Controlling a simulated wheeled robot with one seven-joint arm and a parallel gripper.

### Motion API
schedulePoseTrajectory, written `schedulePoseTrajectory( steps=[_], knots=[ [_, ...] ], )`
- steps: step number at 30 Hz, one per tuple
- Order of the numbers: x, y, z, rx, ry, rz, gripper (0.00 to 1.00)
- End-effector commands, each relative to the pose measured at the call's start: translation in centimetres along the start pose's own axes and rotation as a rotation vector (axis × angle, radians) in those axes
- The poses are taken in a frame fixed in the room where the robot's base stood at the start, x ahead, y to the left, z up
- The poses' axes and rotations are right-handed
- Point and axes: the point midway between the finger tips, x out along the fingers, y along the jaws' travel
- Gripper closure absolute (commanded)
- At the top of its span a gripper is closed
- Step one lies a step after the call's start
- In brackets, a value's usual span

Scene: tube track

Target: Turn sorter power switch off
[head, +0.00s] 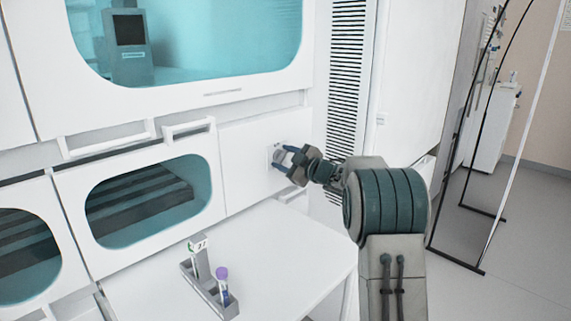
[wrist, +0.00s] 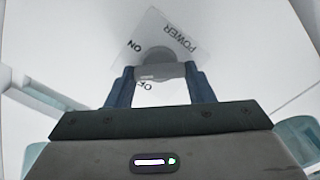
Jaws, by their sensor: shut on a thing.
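The sorter power switch is a grey round knob (wrist: 160,70) on a white label plate (wrist: 180,42) marked POWER, ON and OFF in the wrist view. The plate is fixed to the white front panel of the sorter (head: 245,150). My gripper (head: 283,155) is at this panel in the head view, and its blue fingers hide most of the switch there. In the wrist view my gripper (wrist: 160,84) has one finger on each side of the knob and is shut on it. The knob covers part of the OFF label, and its exact pointing direction is unclear.
A white table (head: 290,240) stands below the panel. On it is a small grey rack (head: 213,297) with a purple-capped tube (head: 222,282). Teal windows (head: 150,200) and handles (head: 190,128) lie to the left. A black-framed stand (head: 455,235) and open floor are at the right.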

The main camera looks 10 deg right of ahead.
Motion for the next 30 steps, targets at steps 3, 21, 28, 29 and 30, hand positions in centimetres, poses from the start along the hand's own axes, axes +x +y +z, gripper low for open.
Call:
schedulePoseTrajectory(
  steps=[3, 21, 28, 29, 30],
  knots=[
    [-0.04, -0.22, 0.25, -0.114, 0.000, 0.001, 0.75],
    [-0.02, -0.43, 0.30, -0.644, -0.001, 0.001, 0.75],
    [-0.01, -0.39, 0.24, -0.770, 0.000, 0.001, 0.75],
    [-0.01, -0.39, 0.23, -0.781, 0.000, 0.001, 0.75],
    [-0.01, -0.39, 0.23, -0.794, 0.000, 0.001, 0.75]
  ],
)
